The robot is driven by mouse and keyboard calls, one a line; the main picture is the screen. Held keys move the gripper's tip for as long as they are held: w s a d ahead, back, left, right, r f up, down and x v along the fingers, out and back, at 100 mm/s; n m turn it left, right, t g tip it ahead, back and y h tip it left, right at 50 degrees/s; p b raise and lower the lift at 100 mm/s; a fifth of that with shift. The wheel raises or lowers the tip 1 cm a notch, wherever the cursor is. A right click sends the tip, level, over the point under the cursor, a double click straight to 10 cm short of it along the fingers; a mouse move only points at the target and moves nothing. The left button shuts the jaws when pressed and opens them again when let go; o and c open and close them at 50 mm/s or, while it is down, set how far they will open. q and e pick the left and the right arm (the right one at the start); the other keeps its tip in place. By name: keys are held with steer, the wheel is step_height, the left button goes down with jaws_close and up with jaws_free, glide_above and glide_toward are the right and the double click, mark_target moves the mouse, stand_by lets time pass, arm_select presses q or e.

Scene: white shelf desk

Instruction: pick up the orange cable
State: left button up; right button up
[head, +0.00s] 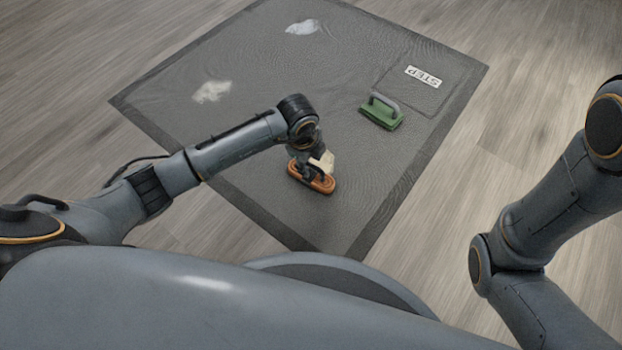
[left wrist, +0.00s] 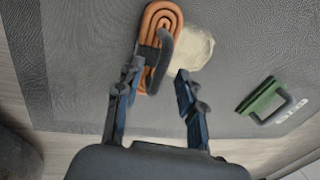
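The orange cable (head: 323,185) is a flat oblong coil lying on the grey mat, partly hidden by my left gripper (head: 314,168) in the head view. In the left wrist view the orange cable (left wrist: 150,25) has a dark strap across it. My left gripper (left wrist: 157,72) is open there, one finger on each side of the coil's near end. I cannot tell whether either finger touches it. A crumpled beige piece (left wrist: 194,48) lies right beside the coil, close to the right finger. My right arm shows in the head view, but its gripper does not.
A green brush-like block with a handle (head: 382,112) stands on the dark mat (head: 270,80), right of the cable. A "STEP" label (head: 423,77) is behind it. Two pale patches, one to the left (head: 211,92) and one at the back (head: 302,27), mark the mat. Wood floor surrounds it.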

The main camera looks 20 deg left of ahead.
arm_select(q)
steer(key=shift+w+f+b, duration=0.2)
steer(key=shift+f+b, duration=0.35)
steer(key=shift+f, duration=0.65)
steer(key=shift+r, duration=0.15)
steer(key=shift+c, duration=0.2)
jaws_close()
steer(key=shift+r, duration=0.1)
